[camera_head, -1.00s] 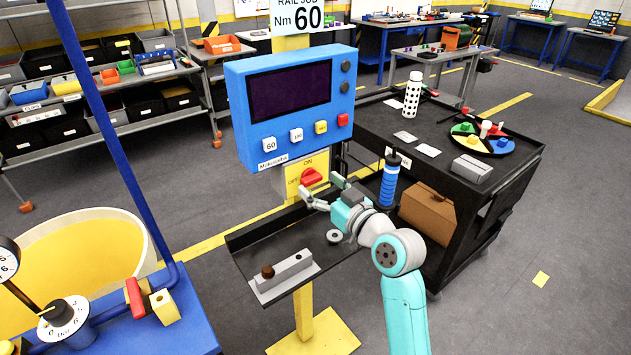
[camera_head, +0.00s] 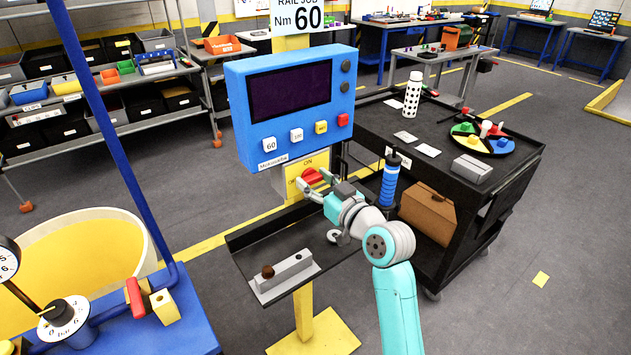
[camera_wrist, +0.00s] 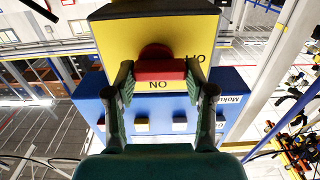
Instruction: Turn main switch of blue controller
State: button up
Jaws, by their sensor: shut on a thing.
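The blue controller (camera_head: 270,100) has a dark screen, a row of buttons and a yellow switch plate (camera_head: 292,187) below it, marked ON and OFF. The red main switch (camera_head: 312,177) sits on that plate. My gripper (camera_head: 316,179) is at the plate with its fingers on either side of the red handle. In the wrist view the handle (camera_wrist: 160,70) lies crosswise between the two fingertips (camera_wrist: 160,75), which are shut on it. The wrist view is upside down, with the blue controller (camera_wrist: 155,115) below the yellow plate. Part of the switch is hidden by my fingers in the head view.
A black tray (camera_head: 250,238) under the controller holds a grey block (camera_head: 283,278) and a ring. A blue-handled tool (camera_head: 390,182) stands close right of my gripper. A black cart (camera_head: 470,215) stands at the right. A blue post (camera_head: 110,130) rises at the left.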

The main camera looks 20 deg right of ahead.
jog(key=shift+m, duration=0.3)
jog(key=m, duration=0.4)
jog(key=shift+d, duration=0.1)
jog(key=m, duration=0.5)
jog(key=shift+d, duration=0.1)
jog(key=m, duration=0.4)
jog(key=shift+w+d, duration=0.1)
jog(key=shift+d+m, duration=0.1)
jog(key=shift+m, duration=2)
jog(key=o, duration=1.2)
jog(key=shift+c, duration=0.2)
